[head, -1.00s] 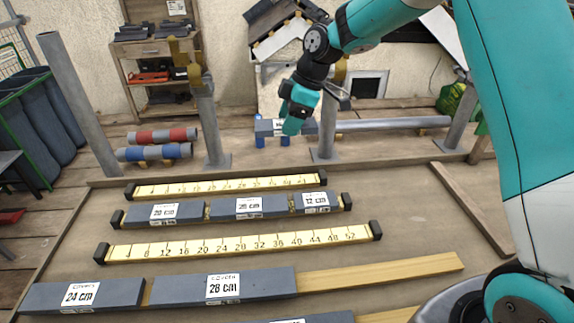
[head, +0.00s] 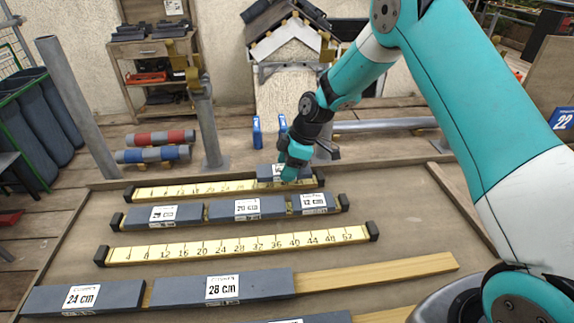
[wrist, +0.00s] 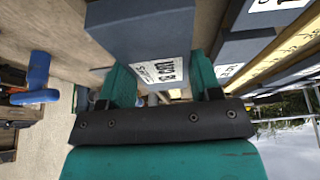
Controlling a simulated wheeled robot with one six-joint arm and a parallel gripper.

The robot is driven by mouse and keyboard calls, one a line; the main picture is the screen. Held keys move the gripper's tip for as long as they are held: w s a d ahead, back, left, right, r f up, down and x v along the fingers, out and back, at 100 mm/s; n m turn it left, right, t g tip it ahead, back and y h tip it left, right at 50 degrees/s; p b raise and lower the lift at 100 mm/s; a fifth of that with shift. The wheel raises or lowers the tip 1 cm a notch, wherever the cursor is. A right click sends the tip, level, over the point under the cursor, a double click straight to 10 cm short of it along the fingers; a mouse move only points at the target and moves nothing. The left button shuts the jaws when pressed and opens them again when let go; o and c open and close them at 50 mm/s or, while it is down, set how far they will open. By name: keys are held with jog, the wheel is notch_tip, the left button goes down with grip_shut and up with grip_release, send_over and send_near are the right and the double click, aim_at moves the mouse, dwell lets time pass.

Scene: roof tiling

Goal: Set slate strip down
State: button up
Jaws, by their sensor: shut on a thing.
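My gripper (head: 292,172) is shut on a short grey slate strip (head: 268,171) with a white label too small to read. The strip is at the right end of the farthest yellow ruler strip (head: 200,190) and covers part of its scale. I cannot tell whether it touches the ruler or hangs just above. In the wrist view the slate strip (wrist: 140,28) sits between the green fingers (wrist: 160,88), its label showing upside down.
Behind stand two blue supports (head: 256,131). Nearer rows hold slates labelled 20, 28 and 12 cm (head: 245,208), a bare ruler (head: 240,245), and slates labelled 24 and 28 cm (head: 215,286) with bare wood to their right. Grey posts (head: 207,125) rise behind.

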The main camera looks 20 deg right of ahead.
jog(key=shift+f, duration=0.1)
jog(key=shift+f+b, duration=0.5)
jog(key=shift+f, duration=0.05)
jog(key=o, duration=1)
jog(key=shift+o, duration=0.2)
